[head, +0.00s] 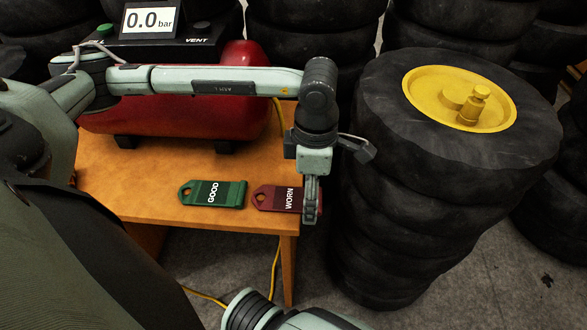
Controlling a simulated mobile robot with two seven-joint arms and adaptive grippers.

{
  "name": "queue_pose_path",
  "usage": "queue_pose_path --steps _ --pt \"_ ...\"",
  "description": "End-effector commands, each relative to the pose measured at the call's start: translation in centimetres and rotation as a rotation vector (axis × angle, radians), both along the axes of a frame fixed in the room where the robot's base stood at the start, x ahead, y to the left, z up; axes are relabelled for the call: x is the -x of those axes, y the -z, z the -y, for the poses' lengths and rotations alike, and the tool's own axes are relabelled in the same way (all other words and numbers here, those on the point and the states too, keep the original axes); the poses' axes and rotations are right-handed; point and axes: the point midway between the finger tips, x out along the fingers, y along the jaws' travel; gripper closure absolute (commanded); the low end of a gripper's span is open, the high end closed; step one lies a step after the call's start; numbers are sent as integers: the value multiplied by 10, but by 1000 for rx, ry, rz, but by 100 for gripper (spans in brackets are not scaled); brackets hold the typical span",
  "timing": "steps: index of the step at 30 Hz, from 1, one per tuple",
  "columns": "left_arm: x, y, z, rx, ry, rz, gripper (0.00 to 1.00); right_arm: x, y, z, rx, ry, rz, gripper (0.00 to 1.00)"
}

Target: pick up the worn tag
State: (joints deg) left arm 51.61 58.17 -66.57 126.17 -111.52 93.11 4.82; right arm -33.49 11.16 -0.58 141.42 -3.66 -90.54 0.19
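The worn tag (275,198) is dark red with white WORN lettering and a hole at its left end. It lies near the right front corner of the wooden table (150,195). My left gripper (311,214) points down at the tag's right end and hides that end. Its fingers overlap in this view, so I cannot tell whether they are open, shut, or touching the tag. My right gripper is not in view; only a piece of that arm shows at the bottom edge.
A green GOOD tag (228,194) lies just left of the worn tag. A red tank (150,115) stands behind, under a gauge (150,20) reading 0.0 bar. A tall tyre stack (400,190) with a yellow hub (440,88) stands close right of the table.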

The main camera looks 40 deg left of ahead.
Motion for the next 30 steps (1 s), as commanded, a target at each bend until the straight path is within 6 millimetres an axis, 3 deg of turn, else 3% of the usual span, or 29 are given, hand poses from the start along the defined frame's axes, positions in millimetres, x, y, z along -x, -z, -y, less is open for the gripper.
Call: queue_pose_path --steps 2,13,22,30 --pt "0 0 0 0 0 0 29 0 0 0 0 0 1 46" --pt "0 0 0 0 0 0 75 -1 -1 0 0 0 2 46" --pt "-1 -6 0 1 0 2 76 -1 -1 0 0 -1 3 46" --pt "-1 -55 1 2 1 5 76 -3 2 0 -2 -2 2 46"
